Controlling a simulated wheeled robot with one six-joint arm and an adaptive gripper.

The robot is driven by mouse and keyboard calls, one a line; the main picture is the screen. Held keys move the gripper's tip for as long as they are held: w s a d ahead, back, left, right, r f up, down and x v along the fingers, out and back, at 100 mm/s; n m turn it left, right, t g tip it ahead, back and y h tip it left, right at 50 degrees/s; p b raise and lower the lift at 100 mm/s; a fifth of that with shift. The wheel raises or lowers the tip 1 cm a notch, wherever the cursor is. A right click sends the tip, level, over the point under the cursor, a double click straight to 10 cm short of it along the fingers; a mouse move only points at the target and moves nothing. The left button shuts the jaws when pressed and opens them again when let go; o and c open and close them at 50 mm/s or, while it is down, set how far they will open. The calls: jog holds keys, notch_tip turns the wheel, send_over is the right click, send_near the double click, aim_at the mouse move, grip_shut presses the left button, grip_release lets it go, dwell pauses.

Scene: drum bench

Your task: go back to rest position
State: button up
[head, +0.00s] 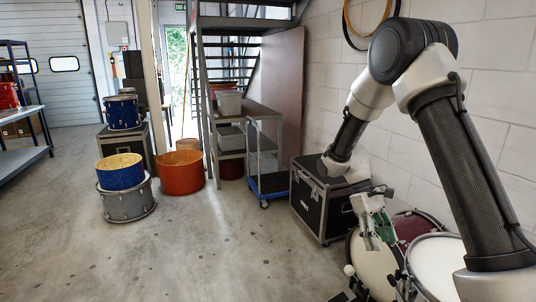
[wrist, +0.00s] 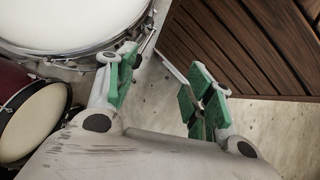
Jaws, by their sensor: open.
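My gripper (head: 374,222), with pale fingers and green pads, hangs above the drums at the lower right of the head view. In the wrist view my gripper (wrist: 165,82) has its two fingers spread, with nothing between the pads. A white-topped drum (head: 440,262) stands right of the gripper and also shows at the top left of the wrist view (wrist: 70,25). A maroon drum (head: 416,227) is close by, partly hidden. A pale-headed drum (head: 372,270) lies below the gripper.
A black flight case (head: 312,208) stands by the wall behind the gripper. A blue trolley (head: 268,184) and shelf unit are further back. An orange drum (head: 181,172) and stacked blue (head: 121,176) and grey drums stand left. The middle floor is clear. Brown slatted boards (wrist: 240,45) show in the wrist view.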

jog(key=s+d+r+m+t+y, duration=0.1)
jog(key=s+r+t, duration=0.4)
jog(key=s+r, duration=0.5)
jog(key=s+d+r+m+t+y, duration=0.2)
jog(key=s+r+m+t, duration=0.3)
jog(key=s+r, duration=0.5)
notch_tip(320, 180, up, 3)
jog(key=shift+s+d+r+t, duration=0.1)
jog(key=shift+s+d+t, duration=0.15)
jog(key=shift+d, duration=0.45)
